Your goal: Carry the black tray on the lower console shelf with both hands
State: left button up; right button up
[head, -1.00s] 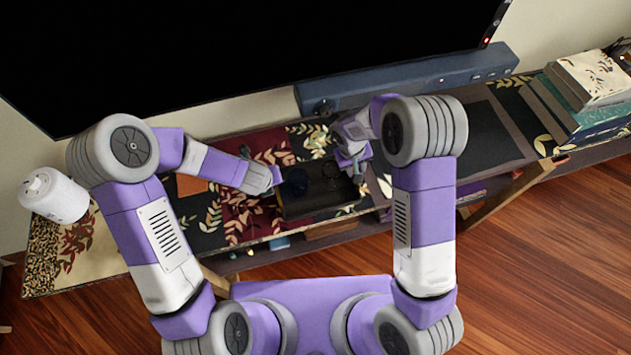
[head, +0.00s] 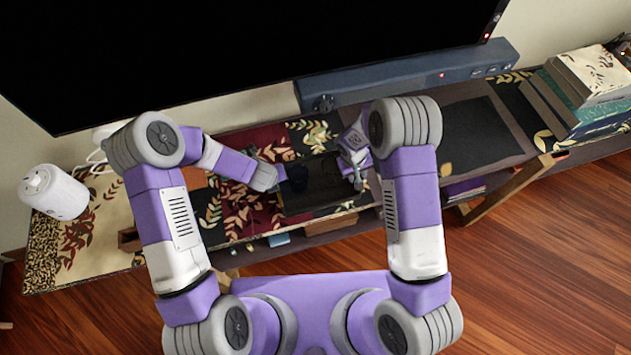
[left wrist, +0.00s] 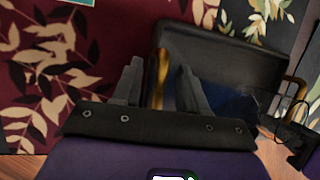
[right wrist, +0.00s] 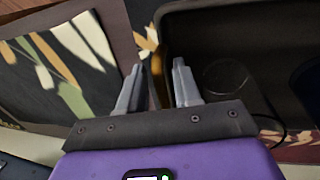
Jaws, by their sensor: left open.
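The black tray (head: 312,210) lies flat on the console's patterned top. It has gold handles at its ends and holds a dark blue cup (head: 297,177) and a clear glass, whose round rim shows in the right wrist view (right wrist: 226,76). My left gripper (head: 277,180) is at the tray's left end. In the left wrist view its open fingers (left wrist: 160,85) stand either side of a gold handle (left wrist: 163,70). My right gripper (head: 358,178) is at the right end. In the right wrist view its fingers (right wrist: 160,85) are apart at the tray's edge; their grip on the handle is unclear.
A black screen (head: 250,60) and a blue-grey soundbar (head: 410,78) stand behind the tray. Stacked books (head: 585,95) are at the right, a white canister (head: 55,192) at the left. A dark panel (head: 475,130) lies right of the tray. Small items sit underneath on a lower shelf.

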pick_arm(q)
jog(key=shift+c, duration=0.3)
pick_arm(e)
jog(key=shift+c, duration=0.5)
pick_arm(q)
jog(key=c, duration=0.5)
pick_arm(e)
jog(key=c, duration=0.5)
pick_arm(q)
grip_shut()
pick_arm(e)
grip_shut()
pick_arm(q)
jog(key=shift+r, duration=0.15)
pick_arm(e)
jog(key=shift+r, duration=0.15)
